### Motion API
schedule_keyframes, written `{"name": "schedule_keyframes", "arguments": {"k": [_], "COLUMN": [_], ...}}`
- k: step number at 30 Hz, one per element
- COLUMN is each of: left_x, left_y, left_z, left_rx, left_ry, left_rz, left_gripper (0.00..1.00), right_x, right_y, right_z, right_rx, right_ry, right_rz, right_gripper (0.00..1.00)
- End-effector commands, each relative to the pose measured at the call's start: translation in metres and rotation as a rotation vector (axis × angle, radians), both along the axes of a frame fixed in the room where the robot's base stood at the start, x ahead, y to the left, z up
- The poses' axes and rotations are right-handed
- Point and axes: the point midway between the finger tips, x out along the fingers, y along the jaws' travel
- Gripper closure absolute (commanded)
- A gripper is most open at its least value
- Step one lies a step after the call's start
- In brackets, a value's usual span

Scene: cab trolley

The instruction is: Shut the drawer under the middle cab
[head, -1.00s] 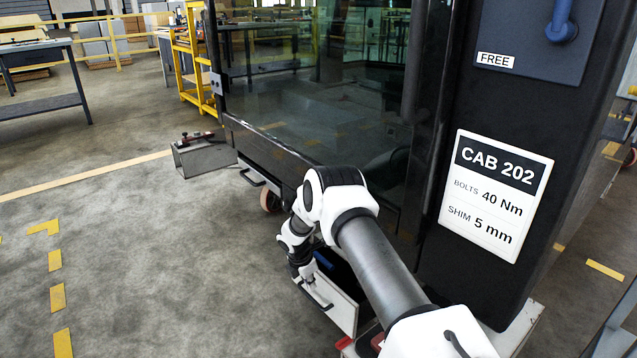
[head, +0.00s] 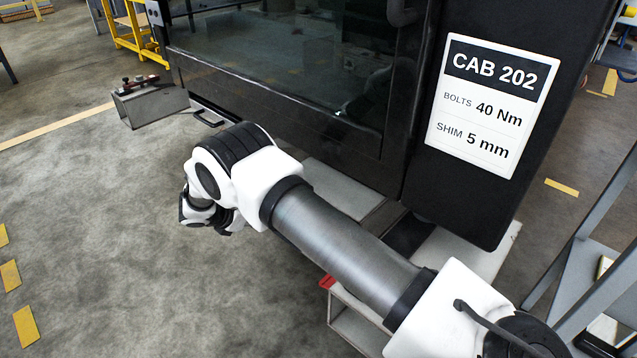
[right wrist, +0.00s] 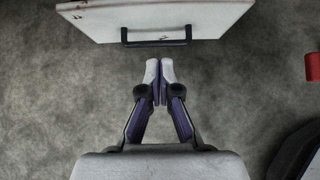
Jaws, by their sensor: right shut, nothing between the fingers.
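My right gripper (right wrist: 159,68) is shut and empty in the right wrist view. Its fingertips point at a pale drawer front (right wrist: 165,18) with a black bar handle (right wrist: 156,36), and a short gap of floor shows between tips and handle. In the head view my right arm reaches across to the left, with its wrist low in front of the cab (head: 280,105), which carries the CAB 202 label (head: 488,105). The arm hides the drawer there, so how far it stands out is not clear. My left gripper is not in view.
A grey box (head: 150,105) with a tool on top stands on the floor at the left, near another black handle (head: 207,118) under the cab. A grey-blue frame (head: 585,275) stands at the right. Open floor (head: 110,240) lies left of my arm.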

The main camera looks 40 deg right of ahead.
Motion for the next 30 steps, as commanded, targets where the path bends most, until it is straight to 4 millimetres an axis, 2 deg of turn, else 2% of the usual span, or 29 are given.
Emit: {"name": "schedule_keyframes", "arguments": {"k": [2, 5, 18, 24, 30], "left_x": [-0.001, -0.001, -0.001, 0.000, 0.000], "left_y": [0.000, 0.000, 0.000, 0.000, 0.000], "left_z": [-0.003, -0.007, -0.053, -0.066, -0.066], "left_rx": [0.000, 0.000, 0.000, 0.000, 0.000], "left_ry": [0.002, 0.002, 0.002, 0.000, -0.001], "left_rz": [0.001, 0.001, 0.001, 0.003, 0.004], "left_gripper": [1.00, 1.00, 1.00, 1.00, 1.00], "right_x": [0.002, 0.002, 0.006, 0.009, 0.010], "right_y": [0.005, -0.003, -0.069, -0.099, -0.106], "right_z": [-0.003, -0.010, -0.078, -0.072, -0.069], "right_rx": [-0.013, -0.012, -0.009, -0.009, -0.009], "right_ry": [-0.006, -0.006, -0.005, -0.006, -0.005], "right_rz": [0.006, 0.005, 0.003, 0.004, 0.006], "right_gripper": [1.00, 1.00, 1.00, 1.00, 1.00]}}
